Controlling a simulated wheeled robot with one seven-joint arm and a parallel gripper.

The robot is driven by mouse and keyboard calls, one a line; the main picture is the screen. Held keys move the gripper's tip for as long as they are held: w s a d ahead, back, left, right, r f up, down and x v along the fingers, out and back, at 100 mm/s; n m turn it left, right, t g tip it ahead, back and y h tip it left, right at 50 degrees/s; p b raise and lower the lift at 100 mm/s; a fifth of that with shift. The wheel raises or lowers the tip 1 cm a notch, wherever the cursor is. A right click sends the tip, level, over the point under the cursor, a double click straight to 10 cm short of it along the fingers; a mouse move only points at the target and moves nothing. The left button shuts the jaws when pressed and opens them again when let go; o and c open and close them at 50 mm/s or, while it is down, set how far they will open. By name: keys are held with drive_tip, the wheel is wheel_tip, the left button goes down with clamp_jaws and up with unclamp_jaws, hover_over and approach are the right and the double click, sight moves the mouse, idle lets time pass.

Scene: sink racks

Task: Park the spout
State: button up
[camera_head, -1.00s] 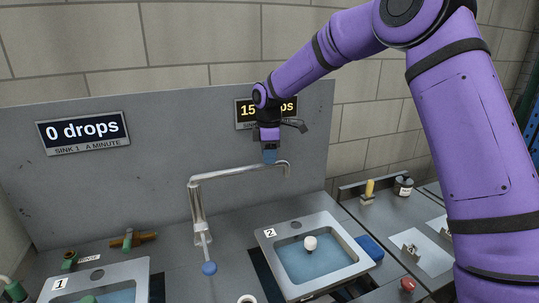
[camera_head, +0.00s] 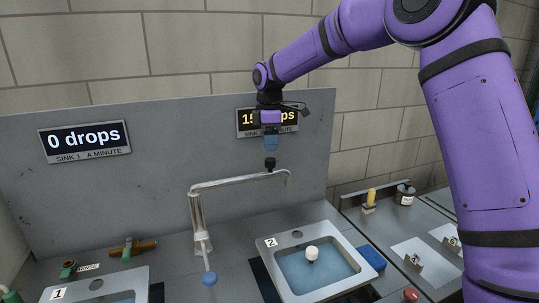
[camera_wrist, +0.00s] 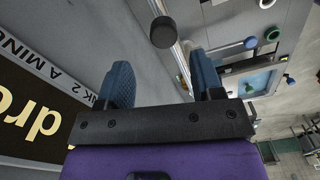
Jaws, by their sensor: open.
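The silver spout (camera_head: 235,182) runs from its upright post between the two sinks to the right, with its end bent down on sink 2's side. I cannot tell exactly what lies under its tip. A black knob (camera_head: 270,163) stands on the spout near that end; it also shows in the wrist view (camera_wrist: 163,32). My gripper (camera_head: 271,146) is open and empty just above the knob, pointing down. In the wrist view its blue fingers (camera_wrist: 160,62) are spread, with the knob apart from them. A blue-ended lever (camera_head: 209,278) hangs at the post's foot.
Sink 1 (camera_head: 138,284) is at lower left, its sign (camera_head: 85,141) reading 0 drops. Sink 2 (camera_head: 352,252) holds water and a white knob (camera_head: 312,253); its sign (camera_head: 249,127) is partly hidden by my wrist. The grey back panel (camera_head: 180,130) stands close behind.

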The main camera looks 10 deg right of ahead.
drive_tip(key=shift+r, duration=1.75)
drive_tip(key=s+d+r+m+t, duration=0.1)
drive_tip(key=s+d+r+m, duration=0.35)
drive_tip(key=s, duration=0.55)
drive_tip(key=s+d+r+m+t, duration=0.2)
drive_tip(key=s+d+r+m, duration=0.3)
drive_tip(key=s, duration=0.6)
drive_tip(key=s+d+f+m+t, duration=0.1)
drive_tip(key=s+d+m, duration=0.3)
drive_tip(key=s, duration=0.6)
drive_tip(key=s+d+f+m+t, duration=0.1)
drive_tip(key=s+d+f+m, duration=0.3)
drive_tip(key=s, duration=0.7)
drive_tip(key=shift+s+d, duration=0.2)
drive_tip(key=shift+s, duration=0.1)
